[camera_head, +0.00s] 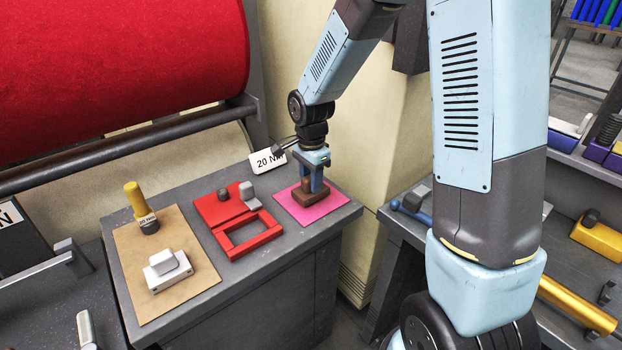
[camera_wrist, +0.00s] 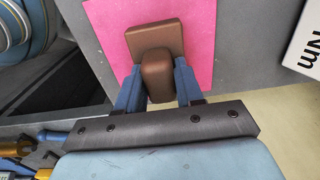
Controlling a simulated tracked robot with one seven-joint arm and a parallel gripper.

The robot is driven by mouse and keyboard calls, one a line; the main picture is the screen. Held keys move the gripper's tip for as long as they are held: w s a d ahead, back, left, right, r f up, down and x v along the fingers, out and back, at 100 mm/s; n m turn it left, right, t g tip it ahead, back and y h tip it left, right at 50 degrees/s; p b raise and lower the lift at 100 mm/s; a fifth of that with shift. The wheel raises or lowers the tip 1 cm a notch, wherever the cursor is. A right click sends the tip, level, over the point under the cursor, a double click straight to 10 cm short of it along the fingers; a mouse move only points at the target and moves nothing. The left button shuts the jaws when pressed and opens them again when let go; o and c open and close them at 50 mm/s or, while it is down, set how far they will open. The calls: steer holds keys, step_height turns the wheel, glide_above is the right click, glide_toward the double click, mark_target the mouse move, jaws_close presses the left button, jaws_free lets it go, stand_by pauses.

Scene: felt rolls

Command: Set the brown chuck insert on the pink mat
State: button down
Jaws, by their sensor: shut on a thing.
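The brown chuck insert (camera_head: 309,198) is a block with a narrower raised part on top. It is at the pink mat (camera_head: 325,207), near the right end of the grey bench top. The fingers also show in the wrist view (camera_wrist: 157,88). The insert looks upright; I cannot tell whether its underside touches the mat.
Left of the mat are a red tray with a square opening (camera_head: 242,236) and a grey piece (camera_head: 246,190). Farther left, a tan board (camera_head: 190,262) holds a white block (camera_head: 167,268) and a yellow-handled tool (camera_head: 135,200). A "20 Nm" sign (camera_head: 267,160) stands behind my gripper.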

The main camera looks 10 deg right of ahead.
steer(key=shift+f, duration=0.45)
stand_by(0.4)
steer(key=c, duration=0.6)
jaws_free()
steer(key=shift+c, duration=0.2)
step_height(320, 180, up, 14)
steer(key=shift+f, duration=0.15)
